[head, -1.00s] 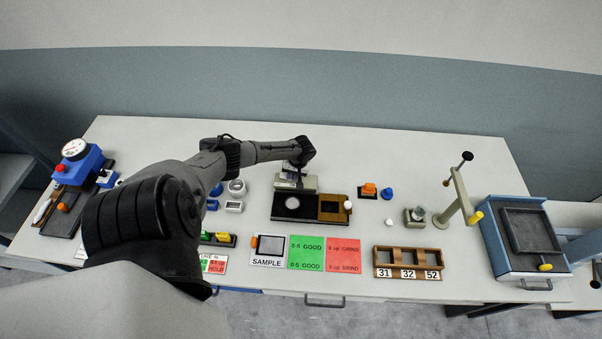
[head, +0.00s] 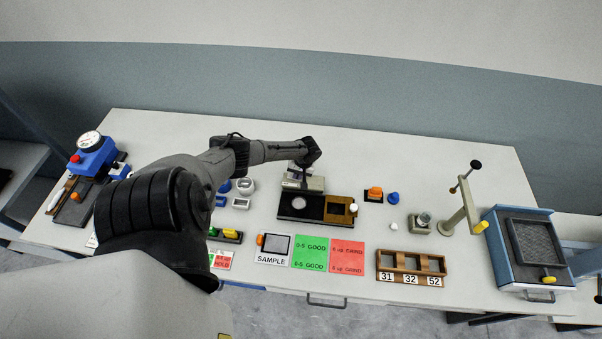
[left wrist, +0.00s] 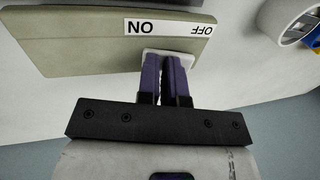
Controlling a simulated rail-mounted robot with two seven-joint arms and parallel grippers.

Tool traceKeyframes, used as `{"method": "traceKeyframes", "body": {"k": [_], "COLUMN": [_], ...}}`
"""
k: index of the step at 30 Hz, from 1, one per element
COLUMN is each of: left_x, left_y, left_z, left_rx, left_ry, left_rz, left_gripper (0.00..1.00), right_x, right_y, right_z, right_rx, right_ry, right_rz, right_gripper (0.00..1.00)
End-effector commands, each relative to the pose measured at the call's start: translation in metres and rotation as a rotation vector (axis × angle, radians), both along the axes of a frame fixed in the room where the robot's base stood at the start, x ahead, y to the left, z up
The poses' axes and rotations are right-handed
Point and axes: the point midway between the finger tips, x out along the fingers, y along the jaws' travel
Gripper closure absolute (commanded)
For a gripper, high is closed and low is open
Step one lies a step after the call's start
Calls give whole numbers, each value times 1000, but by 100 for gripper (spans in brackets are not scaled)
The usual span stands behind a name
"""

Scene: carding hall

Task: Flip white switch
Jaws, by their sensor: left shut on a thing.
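The white switch (left wrist: 168,54) shows in the left wrist view on a beige-grey box (left wrist: 85,45) with a label reading ON and OFF, which appears upside down. The switch is at the ON side of the label. My left gripper (left wrist: 166,60) has its purple fingers close together and shut on the switch, hiding part of it. In the head view, my left gripper (head: 302,172) is at the back of the box (head: 316,184), which stands behind a black tray. The switch itself is hidden there. My right gripper is not in view.
A black tray with a round white disc (head: 298,203) and a brown hinged plate (head: 341,209) lies in front of the box. An orange block (head: 375,194) and a blue knob (head: 393,198) are to the right.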

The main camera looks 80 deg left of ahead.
Motion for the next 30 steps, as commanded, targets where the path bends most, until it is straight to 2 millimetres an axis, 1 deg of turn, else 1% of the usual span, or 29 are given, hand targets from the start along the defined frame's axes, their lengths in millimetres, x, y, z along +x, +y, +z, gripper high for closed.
{"method": "traceKeyframes", "body": {"k": [1, 2, 7, 8, 15, 21, 24, 30], "left_x": [-3, -1, 17, 19, 30, 37, 39, 40], "left_y": [0, -1, -5, -5, -9, -11, -12, -13], "left_z": [8, 13, 44, 47, 91, 118, 127, 134], "left_rx": [1, 0, -8, -7, -6, -6, -7, -8], "left_ry": [12, 10, -12, -13, -16, -17, -16, -16], "left_rz": [2, 3, 5, 4, 2, 4, 4, 6], "left_gripper": [100, 100, 100, 100, 100, 100, 100, 100], "right_x": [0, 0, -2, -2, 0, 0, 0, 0], "right_y": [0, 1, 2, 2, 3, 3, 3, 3], "right_z": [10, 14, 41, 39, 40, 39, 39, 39], "right_rx": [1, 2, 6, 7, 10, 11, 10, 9], "right_ry": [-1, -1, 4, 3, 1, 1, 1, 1], "right_rz": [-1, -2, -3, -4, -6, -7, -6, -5], "right_gripper": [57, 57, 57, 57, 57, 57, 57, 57]}}
